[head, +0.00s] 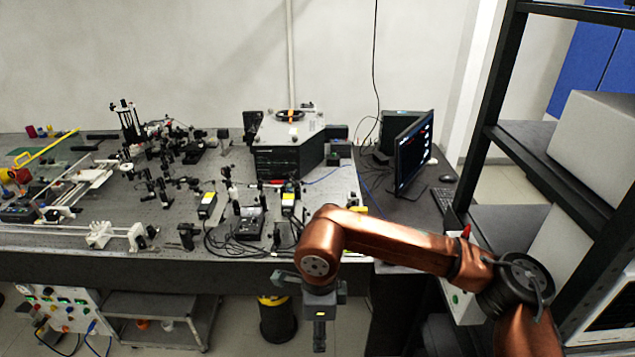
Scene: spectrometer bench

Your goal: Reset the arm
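My copper-coloured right arm (395,240) comes in from the right and reaches across the front right of the optical bench (345,222). Its elbow bends down near the bench's front edge. My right gripper (319,336) hangs pointing down in front of the bench, below the level of the top. Its fingers show as one narrow dark shape, so I cannot tell whether they are open or shut. I see no object at the fingertips. My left arm and gripper are not in view.
A spectrometer box (288,160) and a monitor (413,150) stand at the back right. Optical mounts (160,185) crowd the bench's left half. A black shelf rack (480,150) rises at right. A black bin with a yellow band (277,322) stands on the floor near the gripper.

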